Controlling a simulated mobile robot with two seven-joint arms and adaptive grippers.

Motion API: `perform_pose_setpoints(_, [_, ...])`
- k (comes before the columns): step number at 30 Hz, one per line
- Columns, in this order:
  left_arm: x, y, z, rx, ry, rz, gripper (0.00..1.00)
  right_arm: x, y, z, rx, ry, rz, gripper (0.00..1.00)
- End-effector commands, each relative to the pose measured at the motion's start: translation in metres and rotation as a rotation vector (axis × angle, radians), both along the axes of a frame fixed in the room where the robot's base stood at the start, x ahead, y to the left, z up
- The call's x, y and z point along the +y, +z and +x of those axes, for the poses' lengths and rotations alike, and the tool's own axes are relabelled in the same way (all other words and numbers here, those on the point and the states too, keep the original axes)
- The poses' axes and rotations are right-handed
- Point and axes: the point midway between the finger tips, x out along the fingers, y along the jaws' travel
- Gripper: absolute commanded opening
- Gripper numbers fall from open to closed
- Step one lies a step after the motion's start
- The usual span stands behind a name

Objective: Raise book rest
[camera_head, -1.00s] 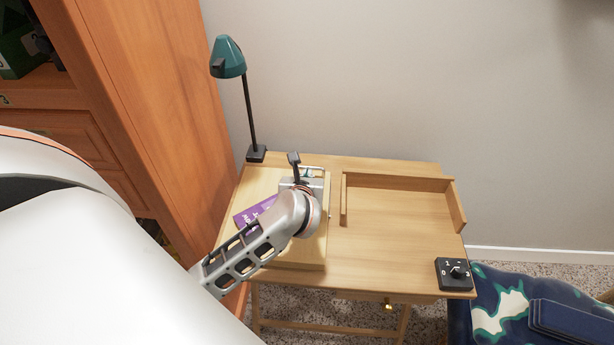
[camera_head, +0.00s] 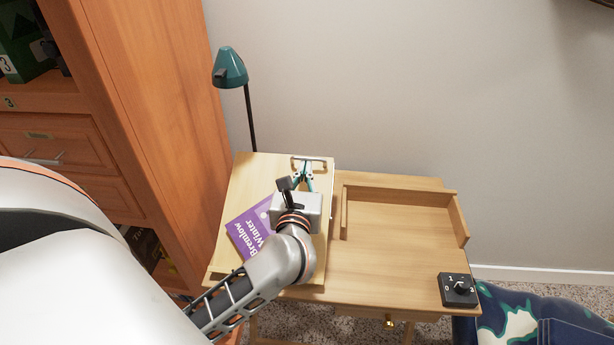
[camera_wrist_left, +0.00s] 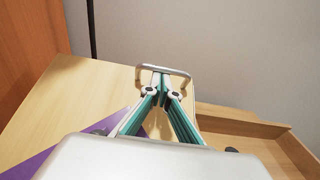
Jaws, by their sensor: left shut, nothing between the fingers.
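The book rest is a pale wooden board (camera_head: 262,178) on the left of the desk, tilted with its far edge raised. A metal bar handle (camera_head: 322,160) sits at its far right corner; it also shows in the left wrist view (camera_wrist_left: 186,77). A purple book (camera_head: 248,236) lies on the slope, partly hidden by my arm. My left gripper (camera_head: 304,166) is shut with its teal fingertips at the handle; nothing shows between them. In the left wrist view the fingertips (camera_wrist_left: 162,84) overlap the handle loop; contact is unclear. My right gripper is out of view.
A wooden three-sided tray (camera_head: 400,192) takes up the desk's right side. A black dial box (camera_head: 457,290) sits at the right front corner. A teal lamp (camera_head: 231,68) stands behind the rest. An orange wooden cabinet (camera_head: 150,130) is close on the left.

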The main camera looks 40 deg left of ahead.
Motion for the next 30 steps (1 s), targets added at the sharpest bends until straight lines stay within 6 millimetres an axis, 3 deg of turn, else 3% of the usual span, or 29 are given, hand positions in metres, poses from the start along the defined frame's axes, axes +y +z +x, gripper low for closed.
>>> perform_pose_setpoints(3, [-0.003, 0.016, -0.005, -0.024, -0.001, 0.009, 0.0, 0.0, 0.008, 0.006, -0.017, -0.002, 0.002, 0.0])
perform_pose_setpoints(9, [-0.008, 0.026, -0.012, -0.022, -0.001, 0.009, 0.0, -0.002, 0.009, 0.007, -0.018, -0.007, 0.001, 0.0])
perform_pose_setpoints(18, [-0.01, 0.028, -0.017, -0.014, 0.0, 0.008, 0.0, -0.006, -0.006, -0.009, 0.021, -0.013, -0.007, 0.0])
perform_pose_setpoints(30, [-0.011, 0.026, -0.017, -0.01, 0.0, 0.006, 0.0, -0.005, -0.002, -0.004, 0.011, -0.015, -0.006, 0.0])
